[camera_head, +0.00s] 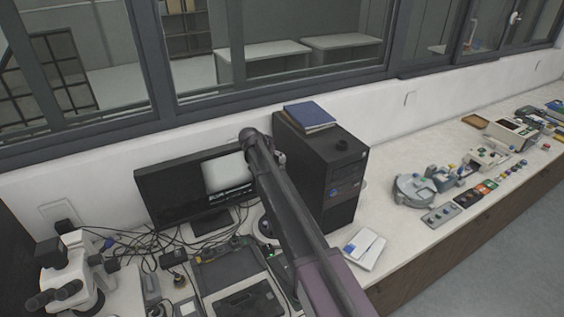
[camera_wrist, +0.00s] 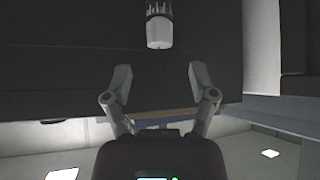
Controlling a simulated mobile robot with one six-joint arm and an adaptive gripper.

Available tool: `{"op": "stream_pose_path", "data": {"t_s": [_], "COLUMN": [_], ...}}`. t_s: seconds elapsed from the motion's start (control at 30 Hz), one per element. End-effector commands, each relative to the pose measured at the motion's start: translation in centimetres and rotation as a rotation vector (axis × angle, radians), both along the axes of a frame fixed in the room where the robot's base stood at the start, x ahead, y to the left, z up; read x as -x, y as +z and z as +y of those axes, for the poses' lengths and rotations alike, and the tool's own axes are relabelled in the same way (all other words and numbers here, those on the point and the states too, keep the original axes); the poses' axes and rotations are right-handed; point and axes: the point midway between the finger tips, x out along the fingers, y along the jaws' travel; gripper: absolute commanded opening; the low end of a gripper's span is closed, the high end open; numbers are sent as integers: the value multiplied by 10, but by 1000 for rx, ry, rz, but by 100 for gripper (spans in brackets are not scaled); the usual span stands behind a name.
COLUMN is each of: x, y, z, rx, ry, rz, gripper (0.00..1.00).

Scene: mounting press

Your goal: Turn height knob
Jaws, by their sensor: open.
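In the wrist view my gripper (camera_wrist: 160,74) is open, its two fingers spread apart with nothing between them. A pale grey cylinder with a dark ribbed upper part (camera_wrist: 159,32), which looks like a knob, is ahead of the fingertips at the top centre. It appears apart from both fingers, against a large dark surface (camera_wrist: 60,65). I cannot tell for sure that it is the height knob. In the head view my arm crosses the middle of the picture and the gripper's fingers cannot be made out. Something pale and round (camera_head: 265,227) is partly hidden behind the arm.
A black computer tower (camera_head: 345,185) with a blue book (camera_head: 309,116) on top stands beside my arm. A monitor (camera_head: 185,187), loose cables and a microscope (camera_head: 72,265) are to the left. Several devices stand along the right bench; bare bench top (camera_head: 385,180) shows between.

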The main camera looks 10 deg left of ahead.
Motion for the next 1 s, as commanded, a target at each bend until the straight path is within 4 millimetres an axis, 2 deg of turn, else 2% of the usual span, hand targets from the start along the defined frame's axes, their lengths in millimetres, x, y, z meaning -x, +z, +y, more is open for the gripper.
{"op": "stream_pose_path", "data": {"t_s": [0.03,0.4,1.0], "x": [-4,-26,-33], "y": [-8,-33,-40], "z": [-2,-17,-24], "rx": [0,-1,0], "ry": [-1,-1,-1], "rz": [0,1,0], "gripper": [74,74,74]}}
